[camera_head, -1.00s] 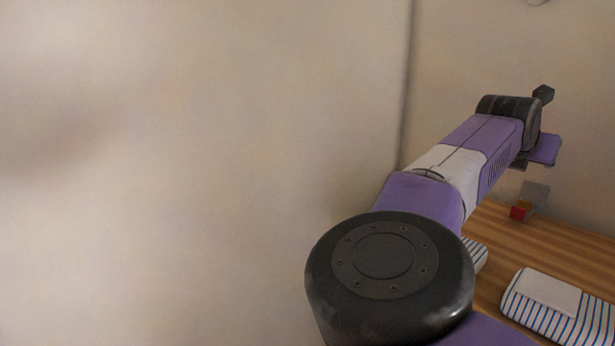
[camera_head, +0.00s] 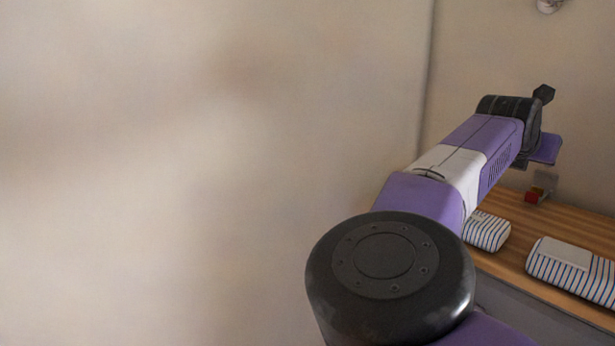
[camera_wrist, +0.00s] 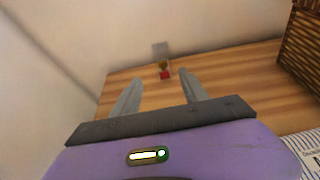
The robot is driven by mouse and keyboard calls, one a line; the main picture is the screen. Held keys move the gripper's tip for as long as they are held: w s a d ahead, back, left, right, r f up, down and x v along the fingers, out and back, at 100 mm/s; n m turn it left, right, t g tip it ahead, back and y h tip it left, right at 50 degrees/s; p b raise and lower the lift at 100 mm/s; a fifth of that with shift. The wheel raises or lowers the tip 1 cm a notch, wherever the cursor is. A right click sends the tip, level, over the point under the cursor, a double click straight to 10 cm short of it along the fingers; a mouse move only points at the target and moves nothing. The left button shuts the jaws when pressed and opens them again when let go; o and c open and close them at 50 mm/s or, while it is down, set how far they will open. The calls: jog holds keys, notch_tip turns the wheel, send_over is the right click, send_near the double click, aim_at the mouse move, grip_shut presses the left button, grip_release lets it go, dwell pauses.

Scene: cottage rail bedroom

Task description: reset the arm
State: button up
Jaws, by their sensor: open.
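My arm reaches out to the right in the head view, with its wrist end above a wooden surface (camera_head: 535,228). My gripper (camera_wrist: 157,84) shows in the wrist view, its two grey fingers spread apart with nothing between them. In the head view the fingers are hidden behind the wrist. A small red and yellow object (camera_wrist: 164,70) stands on the wooden surface beyond the fingertips. It also shows in the head view (camera_head: 535,194), below and beyond the wrist.
A striped item (camera_head: 487,232) and a larger striped case (camera_head: 570,265) lie on the wooden surface. A woven basket (camera_wrist: 302,45) stands at the right in the wrist view. A plain wall (camera_head: 200,170) fills the left of the head view, close to my arm.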

jog(key=s+d+r+n+g+h+b, duration=0.1)
jog(key=s+d+r+n+g+h, duration=0.25)
jog(key=s, duration=0.55)
jog(key=s+d+r+n+g+h, duration=0.1)
jog(key=s+d+r+h, duration=0.1)
jog(key=s+d+h, duration=0.45)
jog(key=s+a+f+n+t+h+b, duration=0.2)
jog(key=s+a+n+t+h, duration=0.2)
jog(key=s+a+n+t, duration=0.35)
jog(key=s+a+f+n+t+y+b, duration=0.15)
jog(key=a+f+n+t+y, duration=0.25)
jog(key=a+f+n+y, duration=0.45)
jog(key=s+a+f+n+t+y+b, duration=0.1)
jog(key=s+a+f+n+t+y, duration=0.25)
jog(key=f+n+t+y, duration=0.6)
jog(key=s+a+f+n+g+y+b, duration=0.15)
jog(key=a+f+n+y, duration=0.4)
jog(key=n, duration=0.75)
jog(key=s+a+f+n+g+b, duration=0.1)
jog(key=s+a+f+g, duration=0.2)
jog(key=s+f, duration=0.5)
jog(key=s+a+f+n+g+b, duration=0.1)
jog(key=s+a+f+g, duration=0.2)
jog(key=s+f, duration=0.5)
jog(key=s+a+f+n+g+y+b, duration=0.1)
jog(key=s+a+f, duration=0.3)
jog(key=s+f, duration=0.5)
jog(key=s+g, duration=0.1)
jog(key=s, duration=0.2)
jog(key=shift+a+g, duration=0.4)
